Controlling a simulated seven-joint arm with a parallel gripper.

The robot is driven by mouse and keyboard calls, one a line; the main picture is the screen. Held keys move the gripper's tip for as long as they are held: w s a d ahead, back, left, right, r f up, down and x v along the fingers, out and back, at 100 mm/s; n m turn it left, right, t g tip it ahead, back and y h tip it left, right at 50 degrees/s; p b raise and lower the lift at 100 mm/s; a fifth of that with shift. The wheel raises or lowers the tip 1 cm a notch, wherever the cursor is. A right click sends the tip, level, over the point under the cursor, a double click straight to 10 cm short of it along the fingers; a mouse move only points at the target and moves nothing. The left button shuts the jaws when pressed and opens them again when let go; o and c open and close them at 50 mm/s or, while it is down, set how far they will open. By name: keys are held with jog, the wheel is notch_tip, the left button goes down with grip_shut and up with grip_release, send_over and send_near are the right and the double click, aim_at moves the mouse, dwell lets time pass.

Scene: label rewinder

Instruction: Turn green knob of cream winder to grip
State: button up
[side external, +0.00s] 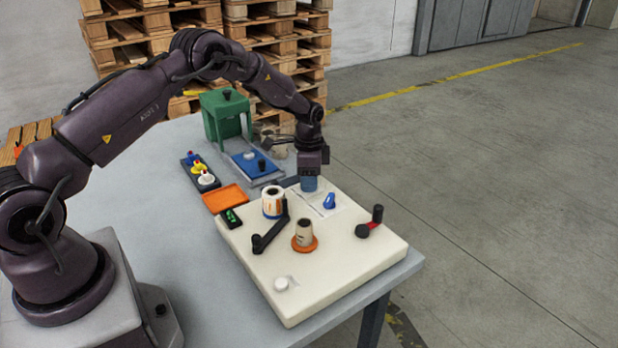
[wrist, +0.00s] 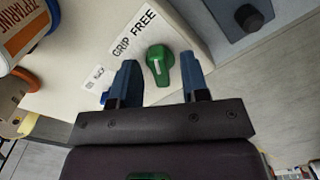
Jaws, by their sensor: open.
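The cream winder (side external: 350,268) is a flat box on the table. Its green knob (wrist: 160,63) shows in the wrist view, with a white mark on its face, beside a white label (wrist: 121,46) reading "GRIP FREE". My gripper (wrist: 159,62) is open, with one blue finger on each side of the knob and visible gaps between. In the side view my gripper (side external: 309,184) is low over the winder's far edge and the green knob is hidden. I cannot tell how far the fingertips reach down around it.
A blue knob (side external: 329,201) stands close to my gripper. The winder also carries a label roll (side external: 273,203), a black arm (side external: 270,232), an orange-based core (side external: 304,236) and a red-and-black crank (side external: 370,222). A green press (side external: 226,112) stands behind.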

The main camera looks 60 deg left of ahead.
grip_shut()
jog(key=n, duration=0.6)
jog(key=shift+n, duration=0.4)
jog(key=n, duration=0.3)
jog(key=shift+r+n, duration=0.1)
jog(key=shift+n, duration=1.9)
grip_release()
